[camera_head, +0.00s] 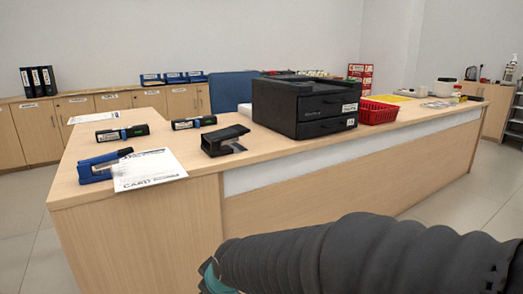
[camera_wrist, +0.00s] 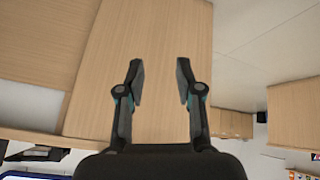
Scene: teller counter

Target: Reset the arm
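My gripper (camera_wrist: 160,84) shows in the wrist view with its two fingers apart and nothing between them. The wooden front of the counter (camera_wrist: 140,30) fills much of the view behind the fingers. In the head view my dark ribbed arm reaches in from the lower right, in front of the counter (camera_head: 330,188). The fingers cannot be made out in the head view. I cannot tell the exact gap between the fingers and the counter.
On the counter lie a blue stapler (camera_head: 103,165), a printed sheet (camera_head: 148,170), a black tape-dispenser-like item (camera_head: 223,140), a black printer (camera_head: 303,105) and a red basket (camera_head: 377,112). Open floor (camera_head: 490,190) shows at the right.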

